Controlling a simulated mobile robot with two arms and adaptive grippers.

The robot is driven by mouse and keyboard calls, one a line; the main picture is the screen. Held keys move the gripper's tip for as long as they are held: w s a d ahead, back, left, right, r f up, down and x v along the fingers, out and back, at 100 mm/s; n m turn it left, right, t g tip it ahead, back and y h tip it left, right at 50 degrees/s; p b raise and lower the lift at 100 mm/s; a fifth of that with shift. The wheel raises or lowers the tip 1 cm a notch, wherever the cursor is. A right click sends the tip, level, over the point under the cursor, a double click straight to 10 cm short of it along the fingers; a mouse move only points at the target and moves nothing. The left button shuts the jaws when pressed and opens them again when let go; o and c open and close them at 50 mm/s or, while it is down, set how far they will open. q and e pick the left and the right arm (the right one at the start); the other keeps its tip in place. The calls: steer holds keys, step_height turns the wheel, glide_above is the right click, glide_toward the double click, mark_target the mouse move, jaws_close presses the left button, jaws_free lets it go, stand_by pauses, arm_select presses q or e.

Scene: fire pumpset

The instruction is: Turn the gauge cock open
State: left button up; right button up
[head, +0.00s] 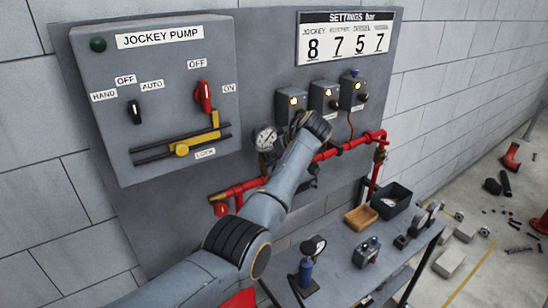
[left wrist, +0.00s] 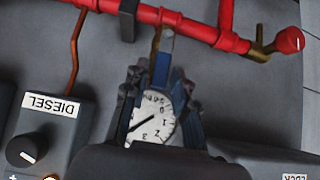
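The round white pressure gauge (head: 265,138) hangs on the grey wall panel, left of my left wrist in the head view. In the left wrist view, the gauge dial (left wrist: 155,118) shows upside down between my left gripper's fingers. The gauge cock, with a blue lever (left wrist: 162,66) and brass body, sits between the gauge and the red pipe. My left gripper (left wrist: 162,76) is open, with dark fingers on either side of the lever. A gap shows beside the lever, but contact is hard to judge. My arm hides the cock in the head view. My right gripper is out of view.
The red pipe (head: 335,152) runs across the panel. The jockey pump box (head: 150,95) stands left, and several small control boxes (head: 325,98) sit above. A bench (head: 335,250) below holds a black bin (head: 392,203), a wooden tray (head: 360,218) and small parts.

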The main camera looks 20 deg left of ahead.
arm_select(q)
steer(key=shift+o, duration=0.3)
steer(key=shift+f, duration=0.1)
steer(key=v, duration=1.2)
steer(key=shift+f, duration=0.1)
